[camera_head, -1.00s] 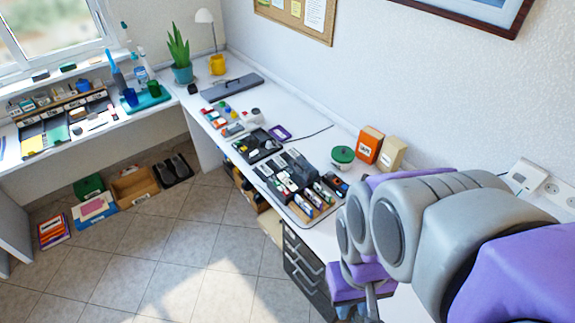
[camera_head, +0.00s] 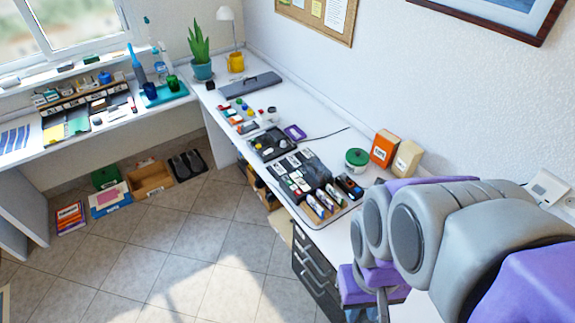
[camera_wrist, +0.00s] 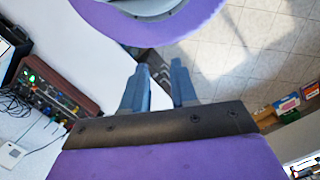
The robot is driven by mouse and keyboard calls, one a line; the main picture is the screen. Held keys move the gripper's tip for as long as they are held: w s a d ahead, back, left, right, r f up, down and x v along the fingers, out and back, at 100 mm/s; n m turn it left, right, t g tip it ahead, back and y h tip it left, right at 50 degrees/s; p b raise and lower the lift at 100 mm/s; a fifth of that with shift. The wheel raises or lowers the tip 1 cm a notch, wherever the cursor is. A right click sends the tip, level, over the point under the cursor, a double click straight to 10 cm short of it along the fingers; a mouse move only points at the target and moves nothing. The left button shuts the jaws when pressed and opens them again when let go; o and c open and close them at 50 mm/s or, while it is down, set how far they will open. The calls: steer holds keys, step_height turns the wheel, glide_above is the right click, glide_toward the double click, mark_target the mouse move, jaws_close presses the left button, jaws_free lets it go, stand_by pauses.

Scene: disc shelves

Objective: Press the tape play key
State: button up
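My gripper (camera_wrist: 160,82) shows in the wrist view as two blue-grey fingers with a gap between them. It is open, and nothing is seen held in it. In the head view my folded arm fills the lower right, and I cannot make out the fingertips. I cannot pick out a tape play key for certain. A dark device with small parts (camera_head: 270,144) lies on the long white desk, left of a black tray of small items (camera_head: 305,170). In the wrist view a brown box with knobs and a green light (camera_wrist: 52,96) stands at the left, apart from the fingers.
A green-lidded tin (camera_head: 357,158), an orange box (camera_head: 385,148) and a tan box (camera_head: 407,158) stand by the wall near my arm. The tiled floor (camera_head: 180,240) has open room.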

steer(key=shift+d, duration=0.1)
jaws_close()
stand_by(1.6)
